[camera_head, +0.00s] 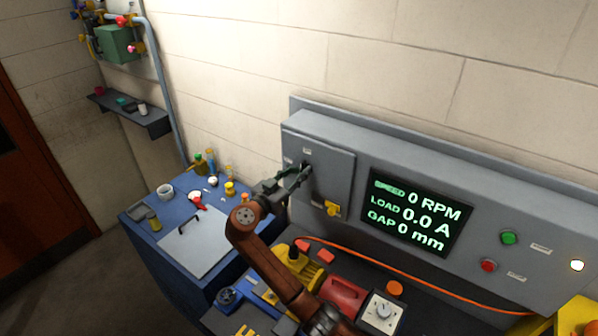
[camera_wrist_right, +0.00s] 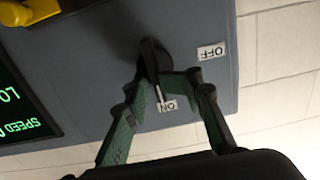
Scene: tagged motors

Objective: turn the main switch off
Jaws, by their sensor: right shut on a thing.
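The main switch is a dark rotary handle (camera_wrist_right: 153,62) on the grey cabinet door; in the head view it is mostly hidden behind my gripper. The ON label (camera_wrist_right: 168,106) and the OFF label (camera_wrist_right: 211,51) are beside it. The handle's light mark points toward ON. My right gripper (camera_head: 300,174) reaches the door from the front left. In the right wrist view its green-padded fingers (camera_wrist_right: 166,92) are on either side of the handle, shut on it. My left gripper is not in view.
A yellow handle (camera_head: 332,209) sticks out from the door below the switch. A screen (camera_head: 416,213) on the cabinet (camera_head: 480,240) reads 0 RPM, 0.0 A and 0 mm. Green (camera_head: 509,238) and red (camera_head: 488,265) buttons are to its right. A cluttered blue bench (camera_head: 150,235) stands at left.

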